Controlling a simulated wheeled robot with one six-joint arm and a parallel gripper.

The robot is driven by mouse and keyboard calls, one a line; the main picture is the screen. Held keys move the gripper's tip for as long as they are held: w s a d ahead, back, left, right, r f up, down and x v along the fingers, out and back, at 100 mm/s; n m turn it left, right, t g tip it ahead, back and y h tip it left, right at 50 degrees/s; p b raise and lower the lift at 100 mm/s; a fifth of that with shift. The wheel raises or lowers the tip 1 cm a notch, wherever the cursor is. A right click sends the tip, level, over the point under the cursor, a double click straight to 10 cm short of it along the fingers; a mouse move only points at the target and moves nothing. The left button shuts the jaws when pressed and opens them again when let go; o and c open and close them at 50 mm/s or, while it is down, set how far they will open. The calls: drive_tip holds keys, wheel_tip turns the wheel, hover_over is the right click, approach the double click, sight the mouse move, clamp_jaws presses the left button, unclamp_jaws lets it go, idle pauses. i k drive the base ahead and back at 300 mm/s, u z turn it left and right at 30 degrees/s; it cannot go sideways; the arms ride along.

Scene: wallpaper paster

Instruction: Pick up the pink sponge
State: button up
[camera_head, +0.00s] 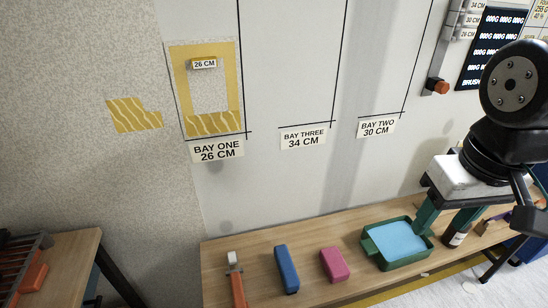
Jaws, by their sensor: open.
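The pink sponge (335,265) lies on the wooden bench (312,288), between a blue block on its left and a green tray on its right. It is fully visible and nothing touches it. My gripper (435,233) is at the right of the picture, with its two green fingers pointing down and spread apart. It appears empty. It is to the right of the sponge, past the tray in the picture, and its fingers overlap the view of the tray's right side. I cannot tell its exact height above the bench.
The blue block (287,268) and an orange-handled tool (236,283) lie left of the sponge. The green tray (374,258) holds light blue liquid. A brown bottle (453,238) stands near my fingers. The wall with bay labels rises behind the bench. Another table (70,265) is at left.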

sight(337, 269)
drive_tip(key=u, duration=0.1)
drive_tip(key=k, duration=1.05)
drive_tip(key=z, duration=0.7)
drive_tip(key=i, duration=1.15)
drive_tip(key=u, duration=0.4)
